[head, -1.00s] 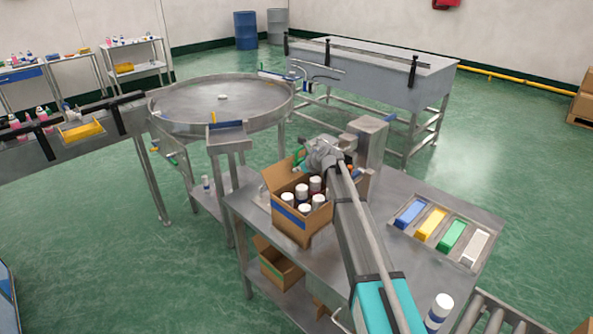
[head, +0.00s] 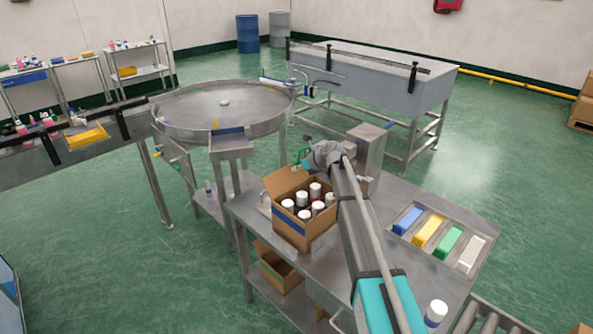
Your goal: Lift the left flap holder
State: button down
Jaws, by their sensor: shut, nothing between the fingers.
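An open cardboard box (head: 300,230) with several white-capped bottles (head: 303,215) stands on the steel table, with a blue stripe on its front. Its back-left flap (head: 285,183) stands up and leans outward. My gripper (head: 297,167) is shut and empty just above the back edge of the box, by the top of that flap. It is small in this view, and I cannot tell whether it touches the flap. I cannot make out a left flap holder for certain. My arm covers the box's right side and part of the table behind it.
A steel post (head: 368,150) stands close behind my wrist. A tray (head: 396,238) with blue, yellow, green and white blocks lies to the right. A round turntable (head: 190,102) stands at the left. A single bottle (head: 436,312) is near my arm's base.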

jog(key=w+d+r+m+g+y+p, duration=0.1)
jog(key=w+d+r+p, duration=0.8)
jog(key=w+d+r, duration=0.1)
jog(key=shift+w+d+r+m+y+p, duration=0.3)
jog(key=shift+w+r+m+y, duration=0.1)
jog(key=shift+w+r, duration=0.35)
jog(key=shift+w+d+r, duration=0.1)
dwell(0.6)
jog(key=shift+d, duration=0.1)
jog(key=shift+g, duration=0.3)
jog(key=d, duration=0.2)
jog(key=s+d+f, duration=0.1)
jog(key=d, duration=0.2)
jog(key=d+b, duration=0.1)
jog(key=d, duration=0.2)
jog(key=shift+s+d+f, duration=0.15)
jog(key=shift+d+f, duration=0.05)
jog(key=shift+s+d+r, duration=0.1)
jog(key=shift+s+d, duration=0.1)
jog(key=shift+d, duration=0.05)
jog(key=shift+s, duration=0.1)
